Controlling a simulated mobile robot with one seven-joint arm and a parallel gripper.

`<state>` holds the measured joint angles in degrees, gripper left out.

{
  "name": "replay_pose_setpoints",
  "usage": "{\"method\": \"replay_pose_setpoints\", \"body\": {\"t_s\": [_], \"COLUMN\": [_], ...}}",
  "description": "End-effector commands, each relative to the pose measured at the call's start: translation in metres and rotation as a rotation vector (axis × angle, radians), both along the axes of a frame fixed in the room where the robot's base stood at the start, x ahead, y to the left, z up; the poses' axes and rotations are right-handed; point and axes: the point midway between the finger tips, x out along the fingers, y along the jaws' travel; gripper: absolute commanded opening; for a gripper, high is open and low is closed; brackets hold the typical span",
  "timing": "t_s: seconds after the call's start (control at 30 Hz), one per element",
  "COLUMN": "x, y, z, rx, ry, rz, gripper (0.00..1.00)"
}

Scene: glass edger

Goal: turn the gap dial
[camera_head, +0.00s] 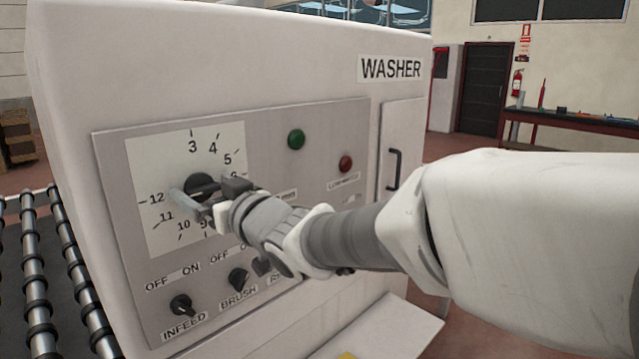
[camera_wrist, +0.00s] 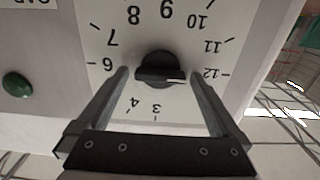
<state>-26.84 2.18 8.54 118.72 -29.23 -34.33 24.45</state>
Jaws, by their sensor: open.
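The gap dial is a round black knob (camera_head: 201,184) on a white scale plate (camera_head: 150,165) with numbers around it, on the washer's front panel. In the wrist view the knob (camera_wrist: 158,66) sits at the middle of the scale, and its white pointer line is directed toward 12. My gripper (camera_head: 208,197) is in front of the dial. In the wrist view its two fingers (camera_wrist: 160,75) are open, one on each side of the knob, with visible space between them and it. I cannot tell how deep the fingertips reach. In the head view my gripper hides the right part of the scale.
Below the dial are the infeed switch (camera_head: 181,305) and brush switch (camera_head: 238,279). A green button (camera_head: 296,139) and a red button (camera_head: 345,163) are to the right. A door handle (camera_head: 394,169) is farther right. Rollers (camera_head: 37,290) run along the left.

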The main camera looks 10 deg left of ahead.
Motion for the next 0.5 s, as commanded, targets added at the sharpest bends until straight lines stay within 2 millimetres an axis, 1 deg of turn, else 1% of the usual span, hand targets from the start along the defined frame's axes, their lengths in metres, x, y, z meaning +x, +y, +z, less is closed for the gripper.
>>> {"method": "replay_pose_setpoints", "body": {"t_s": [0.17, 0.2, 0.27, 0.4, 0.47, 0.5], "x": [0.0, -0.0001, -0.0001, -0.0001, -0.0001, -0.0001], "y": [0.0001, 0.0001, 0.0001, -0.0001, -0.0002, -0.0002], "z": [0.0, 0.0, 0.0, 0.0, 0.0, 0.0], "rx": [0.0, 0.0, 0.0, 0.0, 0.0, 0.0], "ry": [0.0, 0.0, 0.0, 0.0, 0.0, 0.0], "rz": [0.0, 0.0, 0.0, 0.0, 0.0, 0.0], "gripper": [1.0, 0.98, 0.87, 0.62, 0.51, 0.44]}}
